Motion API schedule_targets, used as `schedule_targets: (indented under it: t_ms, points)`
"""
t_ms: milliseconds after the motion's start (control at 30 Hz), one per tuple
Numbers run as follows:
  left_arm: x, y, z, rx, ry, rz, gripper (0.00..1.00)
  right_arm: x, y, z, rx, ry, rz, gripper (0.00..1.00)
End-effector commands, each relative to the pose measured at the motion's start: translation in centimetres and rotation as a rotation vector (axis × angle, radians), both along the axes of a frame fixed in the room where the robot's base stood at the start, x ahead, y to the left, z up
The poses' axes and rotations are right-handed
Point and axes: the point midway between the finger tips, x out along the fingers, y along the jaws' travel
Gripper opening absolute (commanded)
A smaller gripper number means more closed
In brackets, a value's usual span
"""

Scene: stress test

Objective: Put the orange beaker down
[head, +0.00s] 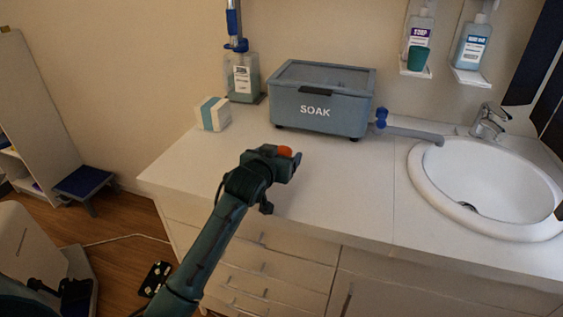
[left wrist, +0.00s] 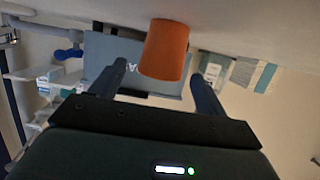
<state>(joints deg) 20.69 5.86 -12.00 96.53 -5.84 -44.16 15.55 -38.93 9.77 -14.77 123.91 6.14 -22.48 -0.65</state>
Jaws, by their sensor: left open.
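The orange beaker (head: 285,151) shows as a small orange patch at the tip of my left gripper (head: 281,162), over the front part of the white counter (head: 340,190). The gripper hides most of it there. In the left wrist view, which looks turned over, the beaker (left wrist: 164,52) is between the two spread fingers of my left gripper (left wrist: 160,84), with gaps on both sides. Its far end in that picture meets the pale counter surface. The fingers are open and do not grip it. My right gripper is not in view.
A grey SOAK box (head: 320,98) stands behind, with a white and teal carton (head: 212,114) and a dispenser bottle (head: 243,78) to its left. A sink (head: 490,185) is at the right. A teal cup (head: 417,58) is on a wall shelf. Counter around the gripper is clear.

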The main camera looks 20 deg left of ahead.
Motion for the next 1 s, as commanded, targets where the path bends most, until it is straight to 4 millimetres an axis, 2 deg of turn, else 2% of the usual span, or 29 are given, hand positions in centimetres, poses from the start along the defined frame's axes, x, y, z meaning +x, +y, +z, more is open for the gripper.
schedule_targets:
  t_ms: [267,867,1000]
  points:
    - [0.21,-0.04,-0.10,0.000,0.001,0.000,0.74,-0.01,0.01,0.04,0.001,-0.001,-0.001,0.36]
    - [0.19,-0.04,-0.07,0.000,0.000,0.000,0.25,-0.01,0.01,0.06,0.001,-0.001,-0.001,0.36]
    - [0.19,-0.03,-0.07,0.000,0.000,0.000,0.23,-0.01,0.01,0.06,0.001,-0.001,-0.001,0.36]
